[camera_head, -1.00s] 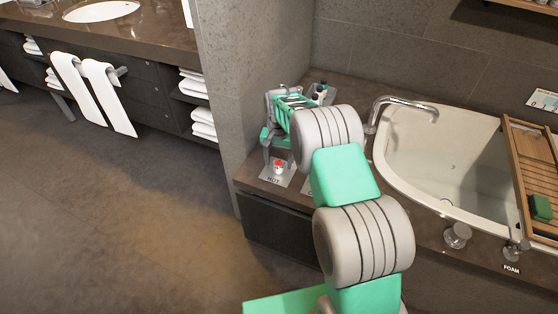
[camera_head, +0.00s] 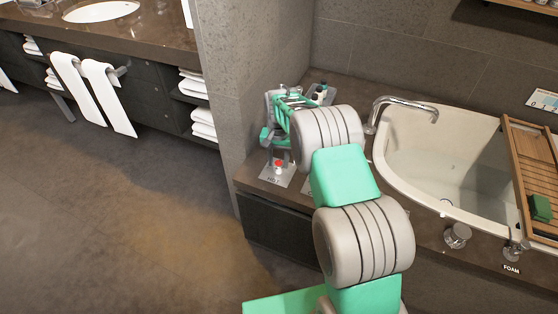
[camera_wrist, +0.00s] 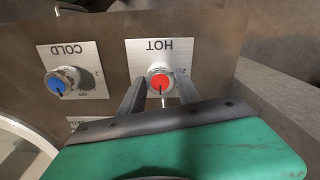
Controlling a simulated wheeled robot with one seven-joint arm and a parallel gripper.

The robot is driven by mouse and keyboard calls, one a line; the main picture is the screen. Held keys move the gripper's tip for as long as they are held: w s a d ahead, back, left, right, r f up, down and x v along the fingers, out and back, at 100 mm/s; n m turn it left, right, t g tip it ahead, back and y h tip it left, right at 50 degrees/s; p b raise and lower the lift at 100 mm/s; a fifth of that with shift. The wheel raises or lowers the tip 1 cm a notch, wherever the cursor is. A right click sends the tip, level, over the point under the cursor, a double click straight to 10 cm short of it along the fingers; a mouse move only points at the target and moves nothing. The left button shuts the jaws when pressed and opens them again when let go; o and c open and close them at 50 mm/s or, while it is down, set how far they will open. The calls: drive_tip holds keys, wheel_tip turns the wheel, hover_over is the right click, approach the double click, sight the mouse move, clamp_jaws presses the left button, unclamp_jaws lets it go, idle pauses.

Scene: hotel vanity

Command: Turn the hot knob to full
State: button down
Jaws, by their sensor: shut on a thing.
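The hot knob (camera_wrist: 161,82) has a red cap with a dark pointer line and sits on a pale plate marked HOT (camera_wrist: 172,50), upside down in the wrist view. In the head view the red knob (camera_head: 279,164) shows at the front left corner of the tub counter. My gripper (camera_wrist: 148,88) has its two grey fingers on either side of the knob and is shut on it. In the head view my gripper (camera_head: 279,157) is partly hidden by my own wrist. The knob's exact setting is too small to read.
The cold knob (camera_wrist: 62,83), blue-capped, sits on its own plate beside the hot one. A chrome spout (camera_head: 405,104) and the bathtub (camera_head: 450,135) lie to the right. A wall (camera_head: 240,80) stands close at left. Small bottles (camera_head: 320,91) stand behind my gripper.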

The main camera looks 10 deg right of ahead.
drive_tip(key=n, duration=0.4)
drive_tip(key=shift+n, duration=0.3)
drive_tip(key=n, duration=0.4)
drive_tip(key=shift+n, duration=0.3)
drive_tip(key=n, duration=0.4)
drive_tip(key=shift+s+n, duration=0.1)
drive_tip(key=shift+n, duration=2.1)
drive_tip(key=c, duration=0.9)
unclamp_jaws()
drive_tip(key=shift+o, duration=0.2)
